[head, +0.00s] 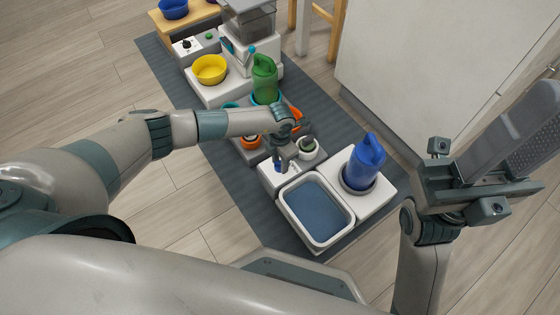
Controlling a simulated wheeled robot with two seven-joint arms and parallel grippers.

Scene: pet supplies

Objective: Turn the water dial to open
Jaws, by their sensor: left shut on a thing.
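The water station is a white unit on a dark mat. It has a white-rimmed basin (346,222) of blue water and a blue bottle (367,160) upright in a round grey holder to the right. A small blue dial (278,167) shows on the white block behind the basin. My left gripper (284,160) points down at this block and is shut on the dial, which its fingers partly hide. The dial's setting cannot be read. Part of my right arm stands at the right edge, but its jaws cannot be made out clearly.
A yellow bowl (209,69) is farther back. A white cabinet (420,70) bounds the right. The wooden floor at left is clear.

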